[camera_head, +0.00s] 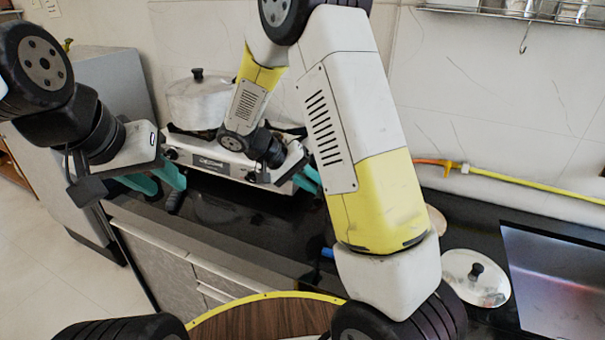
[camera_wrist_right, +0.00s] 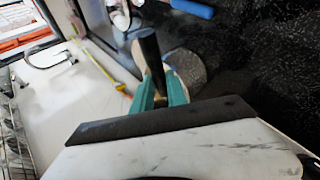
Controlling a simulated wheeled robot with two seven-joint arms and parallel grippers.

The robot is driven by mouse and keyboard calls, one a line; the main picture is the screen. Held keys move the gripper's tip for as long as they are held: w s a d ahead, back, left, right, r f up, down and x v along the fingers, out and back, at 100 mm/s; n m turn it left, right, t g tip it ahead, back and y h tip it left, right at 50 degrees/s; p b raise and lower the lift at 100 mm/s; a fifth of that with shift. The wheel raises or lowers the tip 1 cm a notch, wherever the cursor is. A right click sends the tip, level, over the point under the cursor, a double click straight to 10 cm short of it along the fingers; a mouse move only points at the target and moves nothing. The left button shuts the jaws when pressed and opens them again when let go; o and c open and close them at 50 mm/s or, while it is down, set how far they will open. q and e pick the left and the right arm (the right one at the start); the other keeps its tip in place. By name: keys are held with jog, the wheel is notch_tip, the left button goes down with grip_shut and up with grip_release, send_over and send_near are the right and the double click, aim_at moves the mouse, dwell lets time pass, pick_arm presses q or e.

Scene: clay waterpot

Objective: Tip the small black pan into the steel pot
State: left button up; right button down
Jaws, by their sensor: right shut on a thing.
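A silver steel pot (camera_head: 200,103) with a black-knobbed lid on it stands on the left of the stove in the head view. My right gripper (camera_wrist_right: 158,92) is shut on a black handle (camera_wrist_right: 150,58), which I take to be the small black pan's. The pan's body is not clear; a dark shape (camera_head: 290,130) behind my right gripper (camera_head: 308,180) in the head view may be part of it. My left gripper (camera_head: 170,189) is empty, its teal fingers apart, in front of the stove at the counter's left end, below the steel pot.
The stove (camera_head: 215,162) stands at the back of the black counter (camera_head: 230,215). A loose lid (camera_head: 475,280) lies at the right, beside the sink (camera_head: 560,285). A round board (camera_head: 436,220) is partly hidden by my right arm. A yellow hose (camera_head: 530,184) runs along the wall.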

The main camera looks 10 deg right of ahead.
jog(key=shift+r, duration=0.1)
jog(key=shift+h, duration=0.7)
notch_tip(320, 180, up, 5)
jog(key=shift+f, duration=0.1)
jog(key=shift+w, duration=0.1)
